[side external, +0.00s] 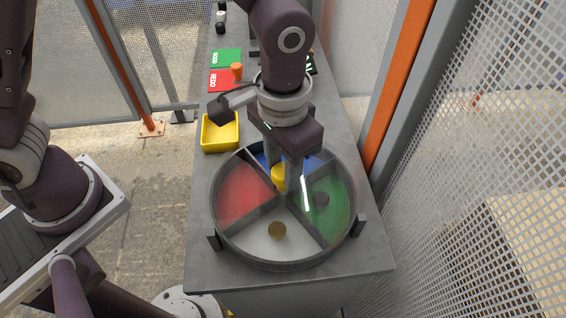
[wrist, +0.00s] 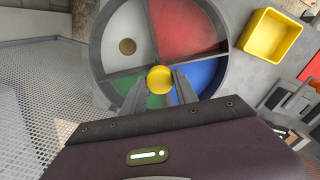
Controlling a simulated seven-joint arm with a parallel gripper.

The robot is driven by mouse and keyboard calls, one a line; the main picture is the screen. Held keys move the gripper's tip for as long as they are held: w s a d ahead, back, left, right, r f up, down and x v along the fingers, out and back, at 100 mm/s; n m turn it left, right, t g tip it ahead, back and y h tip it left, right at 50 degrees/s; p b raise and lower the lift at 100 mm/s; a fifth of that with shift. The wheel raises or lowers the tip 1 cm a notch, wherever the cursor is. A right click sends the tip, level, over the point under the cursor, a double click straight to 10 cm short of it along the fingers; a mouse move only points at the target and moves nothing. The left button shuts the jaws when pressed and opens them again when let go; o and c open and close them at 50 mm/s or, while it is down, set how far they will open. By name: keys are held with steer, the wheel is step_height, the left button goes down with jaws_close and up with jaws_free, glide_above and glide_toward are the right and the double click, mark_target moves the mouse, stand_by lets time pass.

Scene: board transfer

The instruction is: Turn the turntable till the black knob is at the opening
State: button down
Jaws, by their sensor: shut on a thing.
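The round turntable (side external: 222,234) has a grey rim and red, blue, green and white sectors parted by dark walls. A dark knob (side external: 321,199), likely the black one, lies in the green sector at the right. A brass-brown knob (side external: 277,230) lies in the white sector at the front; it also shows in the wrist view (wrist: 127,46). My gripper (side external: 281,178) points down at the centre, shut on the yellow hub (wrist: 160,79). A hazy, glinting cover seems to lie over the red and green sectors. The opening's edges are unclear. My fingers partly hide the blue sector.
A yellow bin (side external: 221,131) stands behind the turntable at the left. Farther back are a green card (side external: 227,58), a red card (side external: 222,81) and an orange peg (side external: 236,70). Mesh fencing (side external: 490,150) stands close on the right. The bench's front corners are clear.

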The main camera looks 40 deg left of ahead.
steer(key=shift+n, duration=1.4)
steer(key=c, duration=0.9)
jaws_free()
steer(key=shift+c, duration=0.2)
step_height(320, 180, up, 7)
steer(key=shift+r, duration=0.1)
